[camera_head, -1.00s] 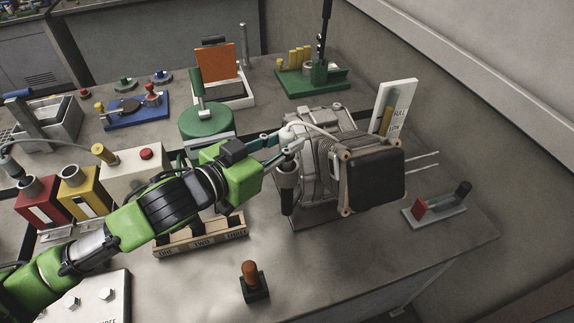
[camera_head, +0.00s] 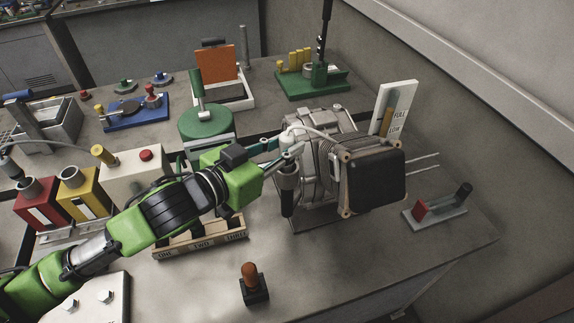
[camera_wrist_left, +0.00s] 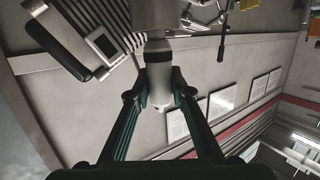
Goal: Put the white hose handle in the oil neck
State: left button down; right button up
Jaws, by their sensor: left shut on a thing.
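The white hose handle (camera_head: 291,141) is upright in my left gripper (camera_head: 279,152), at the near left side of the grey engine (camera_head: 318,170). A pale hose arcs from it over the engine. Below the handle stands the oil neck, a grey collar (camera_head: 288,180) on a dark tube. In the left wrist view both fingers of the gripper (camera_wrist_left: 160,98) are closed on the handle (camera_wrist_left: 158,75). A dark band and a wider pale cylinder (camera_wrist_left: 153,15) lie in line with it. I cannot tell how far the handle sits in the neck. My right gripper is out of view.
A black box (camera_head: 373,180) is on the engine's right side. A level gauge (camera_head: 398,108) stands behind it. A wooden labelled tray (camera_head: 203,244) lies below my left arm.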

pick_arm(q)
jog(key=shift+f, duration=0.1)
jog(key=c, duration=1.7)
grip_release()
